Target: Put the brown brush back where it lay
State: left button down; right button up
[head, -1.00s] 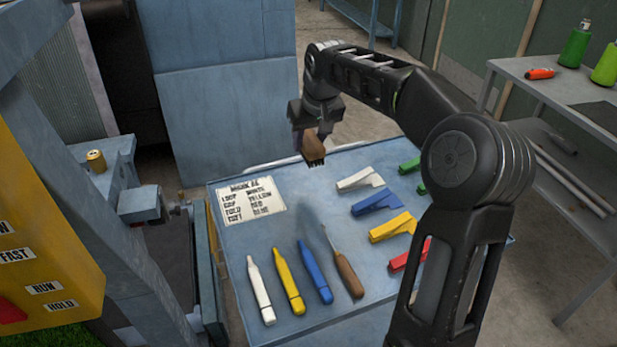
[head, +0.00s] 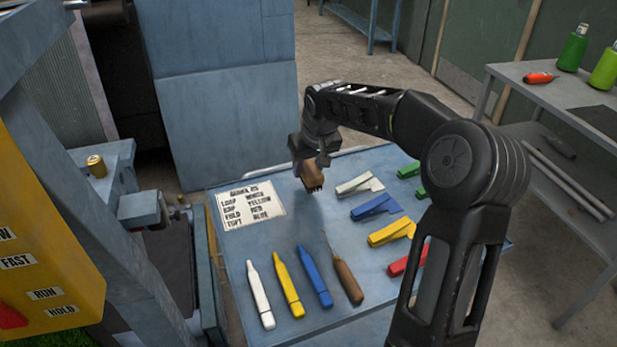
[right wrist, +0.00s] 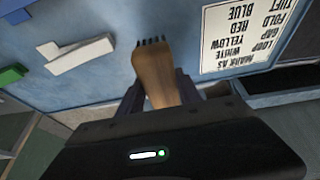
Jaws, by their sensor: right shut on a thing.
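The brown brush (head: 313,176) has a wooden body and dark bristles that point down in the head view. My right gripper (head: 306,163) is shut on the brush and holds it above the far part of the blue table (head: 235,262). In the right wrist view the brush (right wrist: 155,72) sticks out between the two fingers of the gripper (right wrist: 158,95), bristles outward. A faint dark shadow lies on the table below it. My left gripper is not in view.
A white label card (head: 252,205) lies left of the brush. White, yellow and blue markers (head: 312,277) and a wooden-handled tool (head: 347,281) lie at the front. White, blue (head: 375,206), yellow, red and green clips lie to the right. Bare table lies between.

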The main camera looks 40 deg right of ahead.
notch_tip(320, 180, down, 4)
jog(key=shift+r, duration=0.25)
jog(key=o, duration=1.2)
jog(key=shift+o, duration=0.2)
jog(key=shift+r, duration=0.15)
jog(key=v, duration=1.2)
